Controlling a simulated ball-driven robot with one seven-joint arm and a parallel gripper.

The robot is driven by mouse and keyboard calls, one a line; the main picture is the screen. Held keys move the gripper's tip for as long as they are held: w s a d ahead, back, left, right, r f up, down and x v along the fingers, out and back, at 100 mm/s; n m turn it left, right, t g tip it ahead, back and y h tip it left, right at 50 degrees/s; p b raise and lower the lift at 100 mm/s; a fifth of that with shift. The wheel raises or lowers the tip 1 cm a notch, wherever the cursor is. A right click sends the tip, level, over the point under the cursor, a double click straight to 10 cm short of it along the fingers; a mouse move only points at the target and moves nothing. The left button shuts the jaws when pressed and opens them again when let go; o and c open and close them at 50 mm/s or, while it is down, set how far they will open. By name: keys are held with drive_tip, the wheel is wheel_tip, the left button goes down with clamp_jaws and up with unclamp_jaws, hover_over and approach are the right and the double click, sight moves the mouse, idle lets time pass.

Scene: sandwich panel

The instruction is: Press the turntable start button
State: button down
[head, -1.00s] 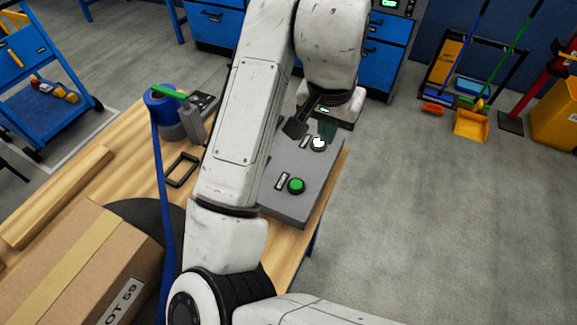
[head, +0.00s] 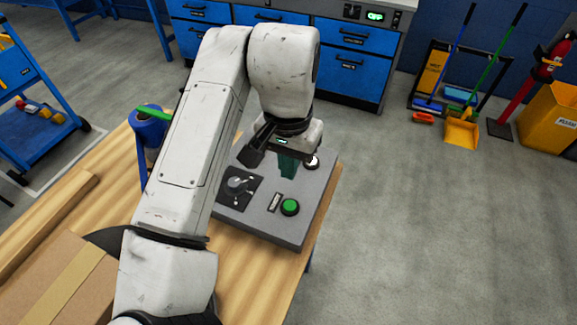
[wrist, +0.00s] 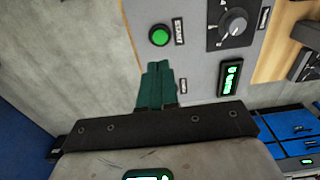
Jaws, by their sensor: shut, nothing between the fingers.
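The green start button (head: 290,207) sits on a grey control panel (head: 262,232) at the table's right end. In the wrist view the green button (wrist: 159,36) has a START label (wrist: 178,31) beside it. My gripper (head: 287,172) has its teal fingers together and empty, pointing down over the panel. In the head view they appear just beyond the green button. In the wrist view the fingertips (wrist: 158,66) appear just below the button, with a gap between them. I cannot tell their exact height above the panel.
A pale button (head: 312,161) lies behind my gripper. A rotary knob (head: 238,185) is left of the green button, and a lit display (wrist: 231,77) shows in the wrist view. A cardboard box (head: 58,280) stands at lower left. Open floor lies right of the table.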

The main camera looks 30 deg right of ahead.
sight(290, 206)
wheel_tip(290, 206, down, 12)
drive_tip(key=shift+d+r+p, duration=0.1)
drive_tip(key=shift+r+p, duration=0.1)
drive_tip(key=shift+p, duration=0.3)
drive_tip(key=shift+f, duration=0.1)
